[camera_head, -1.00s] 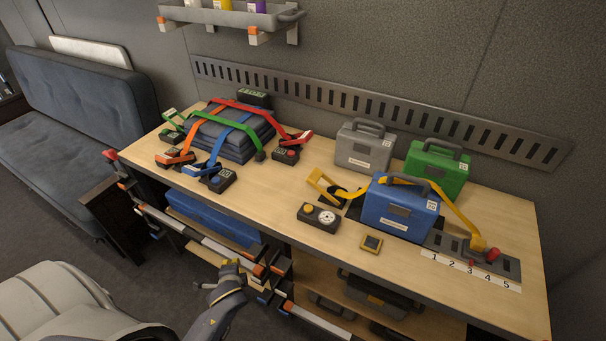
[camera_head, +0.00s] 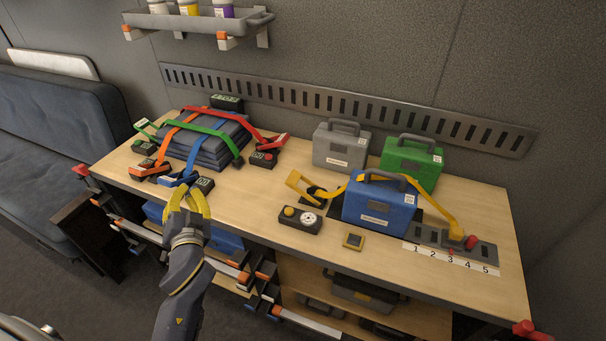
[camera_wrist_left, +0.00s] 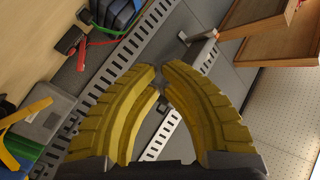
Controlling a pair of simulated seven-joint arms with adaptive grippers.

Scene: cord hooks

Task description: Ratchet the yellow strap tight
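The yellow strap (camera_head: 430,200) runs over the top of the blue case (camera_head: 378,207) and down its right side. Its right end meets a fitting (camera_head: 456,234) on the slotted plate near label 3. At its left end is the ratchet, with a raised yellow handle (camera_head: 299,184), left of the case. My left gripper (camera_head: 188,192) has yellow fingers. It is empty, in front of the blue strap's buckle and well left of the yellow ratchet. The wrist view shows its fingertips (camera_wrist_left: 160,70) apart with a narrow gap. My right gripper is not in view.
A box with a white dial (camera_head: 300,219) and a small square device (camera_head: 353,241) lie near the front edge. Grey (camera_head: 340,147) and green (camera_head: 412,161) cases stand behind. A strapped dark stack (camera_head: 210,145) fills the left. Bench between stack and ratchet is mostly clear.

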